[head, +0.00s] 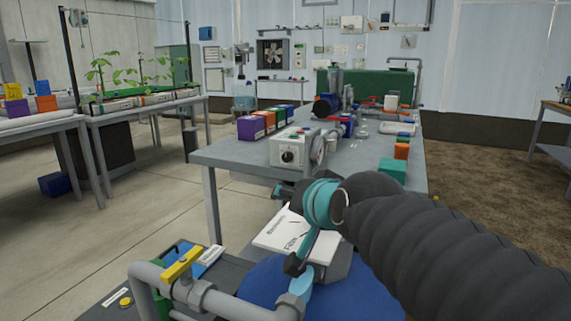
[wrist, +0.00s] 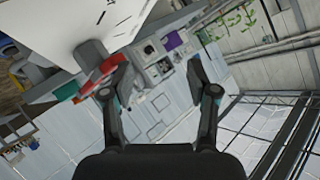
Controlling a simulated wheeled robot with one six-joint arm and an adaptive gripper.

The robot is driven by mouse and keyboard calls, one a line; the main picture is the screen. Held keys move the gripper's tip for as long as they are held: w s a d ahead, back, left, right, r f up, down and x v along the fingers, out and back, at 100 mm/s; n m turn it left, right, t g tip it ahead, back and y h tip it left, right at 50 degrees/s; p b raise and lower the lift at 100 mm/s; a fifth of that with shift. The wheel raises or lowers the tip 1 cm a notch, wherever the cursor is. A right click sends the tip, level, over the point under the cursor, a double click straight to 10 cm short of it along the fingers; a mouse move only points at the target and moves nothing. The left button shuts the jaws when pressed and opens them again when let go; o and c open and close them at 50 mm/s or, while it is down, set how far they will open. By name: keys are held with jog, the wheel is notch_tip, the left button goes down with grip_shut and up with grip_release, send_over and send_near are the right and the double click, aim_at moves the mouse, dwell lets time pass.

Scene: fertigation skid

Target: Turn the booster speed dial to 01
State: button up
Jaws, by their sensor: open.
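A pale control box (head: 296,149) stands at the near left end of the grey workbench (head: 230,155). Its front carries a round black dial (head: 287,156); the number it points to is too small to read. A round gauge-like part is at the box's right side. In the wrist view, my gripper (wrist: 160,72) is open, with nothing between its fingers. A small pale box shape shows beyond the fingers there, but I cannot tell if it is the control box. In the head view, my arm is in front of the bench and the fingertips are not clear.
Purple, orange and green boxes (head: 257,124) stand behind the control box. A teal box (head: 392,170) is at the bench's near right. Pipework with a yellow-handled valve (head: 183,264) and a blue rounded body (head: 262,283) are in the foreground.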

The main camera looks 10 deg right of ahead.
aim_at(286, 159)
jog(key=w+a+r+m+t+h+b, duration=0.1)
jog(key=w+a+r+m+t, duration=0.15)
jog(key=w+m, duration=0.55)
jog(key=w+a+r+m+t+h+b, duration=0.1)
jog(key=w+a+r+m+t+b, duration=0.15)
jog(key=w+m, duration=0.6)
jog(key=w+d+f+m+g+h+b, duration=0.1)
jog(key=w+f+m+g+h+b, duration=0.15)
jog(key=w+f+m+h, duration=1.3)
jog(key=w+d+r+m+y, duration=0.1)
jog(key=w+d, duration=0.1)
jog(key=w+d+r+m+y+p, duration=0.1)
jog(key=w+d+y, duration=0.1)
jog(key=d, duration=0.1)
jog(key=w+d+r+m+g+y+p, duration=0.1)
jog(key=w+d+r+m, duration=0.1)
jog(key=w+d, duration=0.1)
jog(key=shift+w+d+y, duration=0.1)
jog(key=shift+d+y, duration=0.1)
jog(key=shift+y, duration=0.15)
grip_shut()
